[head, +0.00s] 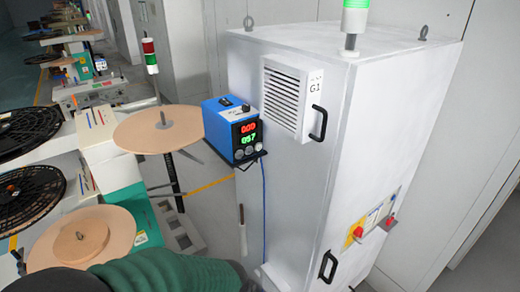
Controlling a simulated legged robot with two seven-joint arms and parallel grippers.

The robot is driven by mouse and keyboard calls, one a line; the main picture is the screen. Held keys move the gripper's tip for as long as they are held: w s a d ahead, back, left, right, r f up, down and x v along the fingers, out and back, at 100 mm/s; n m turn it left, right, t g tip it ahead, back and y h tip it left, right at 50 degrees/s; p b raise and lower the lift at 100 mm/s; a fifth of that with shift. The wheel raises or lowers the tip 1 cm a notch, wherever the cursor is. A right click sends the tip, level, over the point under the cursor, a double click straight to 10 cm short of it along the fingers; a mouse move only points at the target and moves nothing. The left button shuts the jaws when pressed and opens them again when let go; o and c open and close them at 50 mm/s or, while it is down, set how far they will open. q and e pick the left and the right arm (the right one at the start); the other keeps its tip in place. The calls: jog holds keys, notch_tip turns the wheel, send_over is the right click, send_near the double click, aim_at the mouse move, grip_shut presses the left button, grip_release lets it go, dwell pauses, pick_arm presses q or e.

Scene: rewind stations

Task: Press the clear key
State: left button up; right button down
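A blue counter box (225,122) sits on a small black shelf at the left side of the tall grey cabinet. Its black front panel has a display (246,133) with red digits above green digits; the red row seems to read 000 and the green row 057. Below the digits are small round light-coloured keys or knobs (239,154). Their labels are too small to read, so I cannot tell which one is the clear key. Neither of my grippers shows in the head view, and nothing is touching the box's front.
The grey cabinet (290,190) has a vent, black handles and a side panel with a red knob (391,222). A tan disc (157,127) stands just left of the box. Reels (80,238) fill the left. A dark green rounded form (165,270) crosses the bottom edge.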

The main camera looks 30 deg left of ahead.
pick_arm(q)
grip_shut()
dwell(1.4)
